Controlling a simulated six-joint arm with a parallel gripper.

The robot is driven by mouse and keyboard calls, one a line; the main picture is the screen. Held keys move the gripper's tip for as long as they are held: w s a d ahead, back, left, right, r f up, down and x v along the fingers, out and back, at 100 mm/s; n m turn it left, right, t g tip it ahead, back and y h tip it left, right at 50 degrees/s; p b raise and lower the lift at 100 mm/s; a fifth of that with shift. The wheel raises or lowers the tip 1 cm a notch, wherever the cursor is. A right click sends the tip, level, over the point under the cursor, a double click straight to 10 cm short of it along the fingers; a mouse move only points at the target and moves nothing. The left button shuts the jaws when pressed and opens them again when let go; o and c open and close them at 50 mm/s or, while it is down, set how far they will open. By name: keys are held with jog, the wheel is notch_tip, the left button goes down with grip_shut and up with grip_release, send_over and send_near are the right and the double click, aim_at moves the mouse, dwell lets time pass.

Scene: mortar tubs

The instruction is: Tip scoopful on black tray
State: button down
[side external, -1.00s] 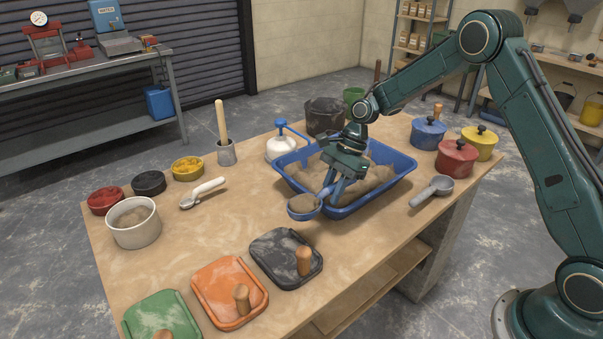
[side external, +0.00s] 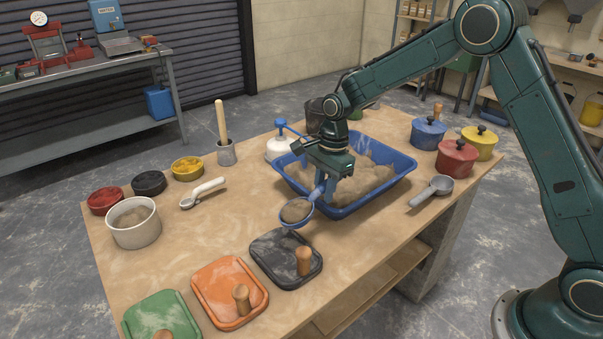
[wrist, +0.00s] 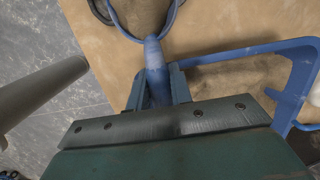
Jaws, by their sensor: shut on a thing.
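My gripper (side external: 325,187) is shut on the handle of a blue scoop (side external: 297,211). The scoop's bowl holds a heap of sandy material and is held above the table, between the blue tub and the black tray. In the wrist view the scoop's handle (wrist: 157,75) sits between my fingers, and only part of its bowl shows at the top edge. The black tray (side external: 272,248) lies flat at the front of the table, close to the scoop, with an upright wooden knob at its right. No material shows on the tray in the side view.
The blue tub (side external: 404,167) of sand stands behind my gripper. An orange tray (side external: 215,285) and a green tray (side external: 150,310) lie left of the black one. A grey scoop (side external: 432,190) and lidded pots, including a red one (side external: 457,158), are at the right.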

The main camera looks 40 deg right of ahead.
aim_at(317, 189)
jog(key=shift+a+r+h, duration=0.45)
jog(key=shift+a+h, duration=0.2)
jog(key=shift+h, duration=0.1)
jog(key=shift+a+r+h, duration=0.45)
jog(key=shift+a+h, duration=0.15)
jog(key=shift+h, duration=0.15)
jog(key=shift+a+r+h, duration=0.3)
jog(key=shift+a+h, duration=0.65)
jog(key=shift+a+r+h, duration=0.3)
jog(key=shift+a+h, duration=0.6)
jog(key=shift+a, duration=0.05)
jog(key=shift+a+r+h, duration=0.3)
jog(key=shift+a+h, duration=0.65)
jog(key=shift+w+a+r, duration=0.1)
jog(key=shift+w+a, duration=0.05)
jog(key=shift+a, duration=0.05)
jog(key=shift+a+r+h, duration=0.1)
jog(key=shift+a+h, duration=0.15)
jog(key=shift+h, duration=0.25)
jog(key=shift+a, duration=0.15)
jog(key=shift+f, duration=0.55)
jog(key=shift+r, duration=0.2)
jog(key=shift+r, duration=0.4)
